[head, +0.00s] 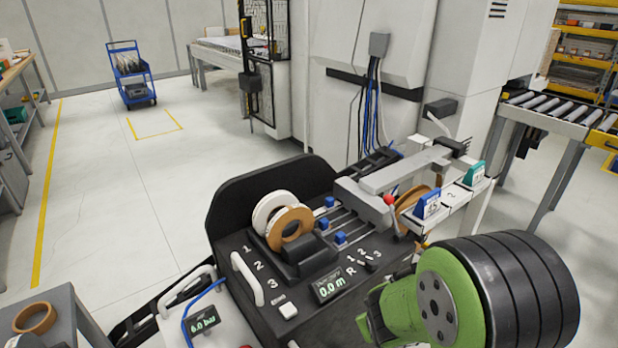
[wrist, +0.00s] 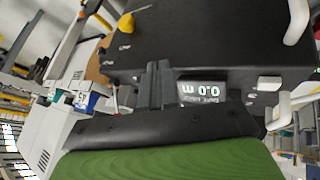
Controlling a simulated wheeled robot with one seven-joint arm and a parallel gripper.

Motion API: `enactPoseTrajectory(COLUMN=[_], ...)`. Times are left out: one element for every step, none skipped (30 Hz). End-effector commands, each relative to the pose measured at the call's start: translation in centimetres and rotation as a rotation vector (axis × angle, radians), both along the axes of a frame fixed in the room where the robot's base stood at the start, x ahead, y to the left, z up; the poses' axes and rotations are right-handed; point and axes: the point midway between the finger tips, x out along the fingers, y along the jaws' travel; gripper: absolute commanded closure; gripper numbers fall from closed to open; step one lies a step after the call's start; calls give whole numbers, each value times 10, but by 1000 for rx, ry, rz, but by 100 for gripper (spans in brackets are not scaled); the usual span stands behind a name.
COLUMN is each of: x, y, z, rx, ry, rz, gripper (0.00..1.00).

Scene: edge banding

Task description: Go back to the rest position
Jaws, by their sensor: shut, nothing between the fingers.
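My gripper (wrist: 157,66) is in the wrist view, its two dark fingers together with nothing between them. I cannot tell whether the fingertips touch the panel. In the head view my green and black arm fills the lower right, and the fingers are not clearly seen. The black panel (head: 228,245) carries a white roll (head: 262,212) and a brown roll (head: 279,231), several blue blocks and the display (head: 328,288).
A red-knobbed lever (head: 389,200) and blue and green numbered tags (head: 427,206) stand just beyond my arm. Open floor (head: 110,210) extends left; a blue cart (head: 131,75) stands far back.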

Motion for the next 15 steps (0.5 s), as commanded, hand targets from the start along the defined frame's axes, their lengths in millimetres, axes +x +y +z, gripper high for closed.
enactPoseTrajectory(x=[-8,-16,-29,-39,-49,-65,-78,-91,-110,-124,-138,-155,-167,-177,-189], y=[-3,-4,-5,-6,-7,-7,-7,-6,-6,-5,-4,-4,-3,-2,-1], z=[43,61,85,102,118,139,154,169,186,198,208,219,225,231,235], rx=[38,63,94,118,139,169,189,210,234,251,265,281,290,298,306], ry=[-12,-6,1,6,11,19,24,30,38,45,51,59,66,70,78], rz=[-44,-72,-104,-126,-148,-173,-191,-206,-227,-240,-250,-265,-271,-279,-287], gripper=[100,100,100,100,100,100,100,100,100,100,100,100,100,100,100])
